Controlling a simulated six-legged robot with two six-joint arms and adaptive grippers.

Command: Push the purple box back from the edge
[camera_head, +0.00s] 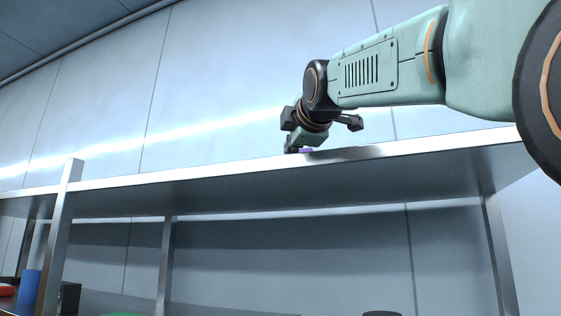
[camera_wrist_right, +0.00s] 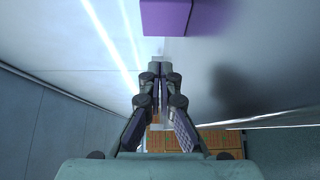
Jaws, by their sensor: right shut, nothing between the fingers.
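The purple box (camera_head: 306,150) shows only as a small sliver above the front edge of the high shelf (camera_head: 250,172) in the head view; the rest is hidden by the shelf. In the right wrist view the purple box (camera_wrist_right: 166,16) is at the top centre, cut off by the frame. My right gripper (camera_head: 289,149) is over the shelf, right by the box in the head view. In the wrist view its fingers (camera_wrist_right: 160,70) are shut and empty, with a gap in the picture between tips and box. My left gripper is not in view.
A metal post (camera_head: 62,215) rises at the shelf's left. On the lower level stand a blue item (camera_head: 30,288), a dark box (camera_head: 70,297), a red item (camera_head: 7,290) and a dark round thing (camera_head: 381,313). The upper shelf looks clear left of the gripper.

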